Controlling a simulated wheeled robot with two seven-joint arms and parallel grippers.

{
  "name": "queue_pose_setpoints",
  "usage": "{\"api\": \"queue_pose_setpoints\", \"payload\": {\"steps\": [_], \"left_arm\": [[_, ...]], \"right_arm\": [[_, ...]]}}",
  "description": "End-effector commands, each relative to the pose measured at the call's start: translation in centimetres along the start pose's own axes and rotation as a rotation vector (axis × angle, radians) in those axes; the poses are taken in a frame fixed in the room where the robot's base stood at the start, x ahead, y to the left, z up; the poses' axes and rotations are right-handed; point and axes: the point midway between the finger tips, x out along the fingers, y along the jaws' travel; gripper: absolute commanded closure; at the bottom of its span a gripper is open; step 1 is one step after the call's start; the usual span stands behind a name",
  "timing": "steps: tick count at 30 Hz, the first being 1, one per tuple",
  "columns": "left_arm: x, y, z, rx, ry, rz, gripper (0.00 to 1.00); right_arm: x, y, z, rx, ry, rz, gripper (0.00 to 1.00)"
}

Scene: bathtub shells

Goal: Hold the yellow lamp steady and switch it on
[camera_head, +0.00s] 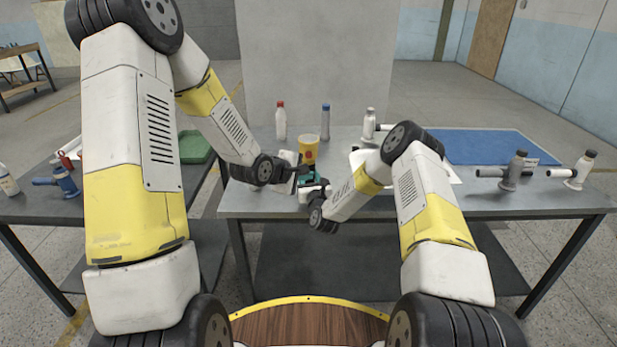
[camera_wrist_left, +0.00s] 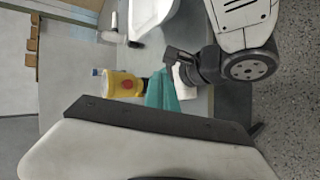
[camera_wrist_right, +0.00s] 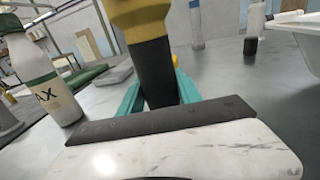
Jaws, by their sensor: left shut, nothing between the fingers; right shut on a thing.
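The yellow lamp (camera_head: 309,148) stands upright at the middle of the table, wide yellow head up, with a red round spot on its side. The lamp shows in the left wrist view (camera_wrist_left: 124,84) and, with its black grip, in the right wrist view (camera_wrist_right: 152,62). My right gripper (camera_head: 311,181) is shut on the black grip; its teal fingers (camera_wrist_right: 156,95) lie on both sides of it. My left gripper (camera_head: 298,171) is shut and empty, close beside the lamp on the left; its fingertips are hard to make out. Whether the lamp touches the table is hidden.
A red-capped bottle (camera_head: 280,121) and a blue-capped bottle (camera_head: 325,122) stand behind the lamp. A white basin (camera_head: 365,160) is right of it, partly behind my right arm. A green tray (camera_head: 194,147) is at left.

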Motion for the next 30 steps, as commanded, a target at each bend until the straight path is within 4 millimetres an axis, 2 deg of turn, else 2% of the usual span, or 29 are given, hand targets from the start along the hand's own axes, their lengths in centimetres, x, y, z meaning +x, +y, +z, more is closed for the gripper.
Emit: {"api": "queue_pose_setpoints", "payload": {"steps": [18,30], "left_arm": [[5.2,3.7,-3.8,0.001,0.0,0.0,1.0],[5.9,4.3,-4.3,0.001,0.0,0.0,1.0]], "right_arm": [[0.0,0.0,0.1,0.0,-0.001,0.0,1.0],[0.0,0.0,0.1,0.0,-0.001,0.0,1.0]]}}
